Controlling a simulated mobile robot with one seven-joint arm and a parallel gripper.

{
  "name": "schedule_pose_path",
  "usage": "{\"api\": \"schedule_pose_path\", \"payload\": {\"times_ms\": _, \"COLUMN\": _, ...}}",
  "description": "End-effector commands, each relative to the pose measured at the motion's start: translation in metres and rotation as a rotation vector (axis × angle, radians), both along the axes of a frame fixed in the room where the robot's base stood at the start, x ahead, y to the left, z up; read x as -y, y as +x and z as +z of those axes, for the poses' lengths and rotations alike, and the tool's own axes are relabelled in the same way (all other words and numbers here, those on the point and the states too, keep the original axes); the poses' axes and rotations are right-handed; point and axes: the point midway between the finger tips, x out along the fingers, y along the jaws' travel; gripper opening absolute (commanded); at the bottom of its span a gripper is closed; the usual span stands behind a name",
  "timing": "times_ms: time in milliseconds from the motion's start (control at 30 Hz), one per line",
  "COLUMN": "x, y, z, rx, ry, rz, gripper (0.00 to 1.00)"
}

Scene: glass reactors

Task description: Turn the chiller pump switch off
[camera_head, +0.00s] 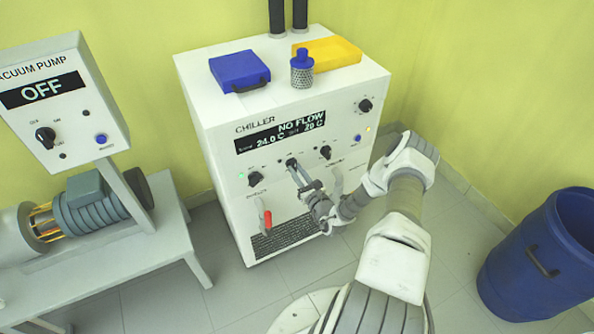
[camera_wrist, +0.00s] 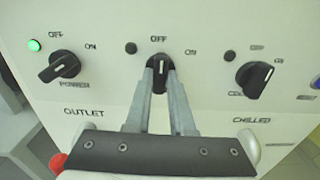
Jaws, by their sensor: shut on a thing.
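The white chiller (camera_head: 222,142) shows "NO FLOW", 24.0 C and 20 C on its display (camera_head: 280,132). The middle black knob (camera_wrist: 159,66), between OFF and ON marks, has its white pointer upright toward OFF. Its lower label is hidden behind my gripper, so I cannot read the word pump. The small lamp (camera_wrist: 131,48) left of it is dark. My gripper (camera_wrist: 160,84) is shut on this knob, one finger on each side. In the head view my gripper (camera_head: 294,170) reaches the panel from the lower right and largely covers the knob.
The power knob (camera_wrist: 59,66) with a lit green lamp (camera_wrist: 34,45) is at left, another knob (camera_wrist: 254,80) at right. A red-handled outlet valve (camera_head: 267,217) sits below. A vacuum pump panel (camera_head: 62,100) stands left, a blue bin (camera_head: 545,255) right.

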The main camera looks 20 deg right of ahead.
Motion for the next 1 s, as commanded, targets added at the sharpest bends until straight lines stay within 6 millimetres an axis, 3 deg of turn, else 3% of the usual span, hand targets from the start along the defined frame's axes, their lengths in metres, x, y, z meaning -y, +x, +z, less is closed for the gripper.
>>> {"api": "schedule_pose_path", "payload": {"times_ms": 600, "x": -0.0004, "y": -0.0002, "z": -0.0011, "rx": 0.0, "ry": -0.043, "rz": 0.001, "gripper": 0.0}}
{"api": "schedule_pose_path", "payload": {"times_ms": 633, "x": -0.0004, "y": -0.0002, "z": -0.0011, "rx": 0.0, "ry": -0.043, "rz": 0.001, "gripper": 0.25}}
{"api": "schedule_pose_path", "payload": {"times_ms": 767, "x": -0.0003, "y": -0.0002, "z": -0.0009, "rx": -0.001, "ry": -0.042, "rz": 0.0, "gripper": 0.48}}
{"api": "schedule_pose_path", "payload": {"times_ms": 1000, "x": -0.0001, "y": -0.0001, "z": -0.0004, "rx": 0.0, "ry": -0.041, "rz": 0.0, "gripper": 0.51}}
